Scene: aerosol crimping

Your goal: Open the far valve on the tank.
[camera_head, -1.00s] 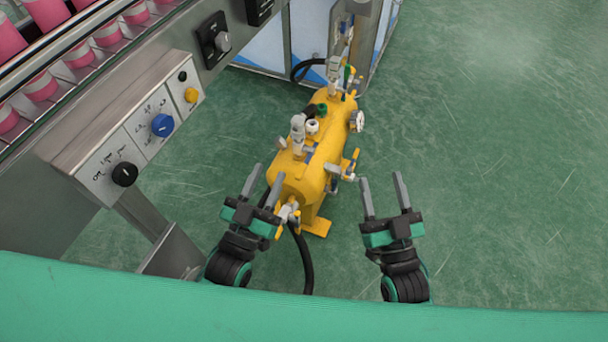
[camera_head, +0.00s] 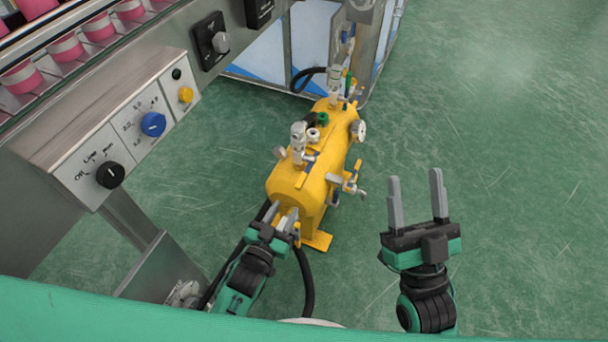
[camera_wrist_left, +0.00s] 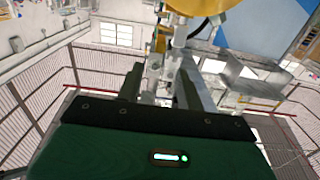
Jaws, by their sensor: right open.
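The yellow tank (camera_head: 312,165) stands on the floor in the middle of the head view. At its far end are a pale metal valve fitting (camera_head: 335,77) and a small handle (camera_head: 354,95). My left gripper (camera_head: 281,213) is at the tank's near end, by the near fitting. In the left wrist view my left fingers (camera_wrist_left: 158,88) are apart, with pale fittings seen between and beyond them. I cannot tell whether they touch. My right gripper (camera_head: 417,200) is open and empty, right of the tank, over bare floor.
A control panel (camera_head: 120,140) with black, blue and yellow knobs is at left. A white upright fitting (camera_head: 299,138), a gauge (camera_head: 358,130) and a side valve (camera_head: 350,182) stick out from the tank. A black hose (camera_head: 306,275) runs beside it. Floor at right is clear.

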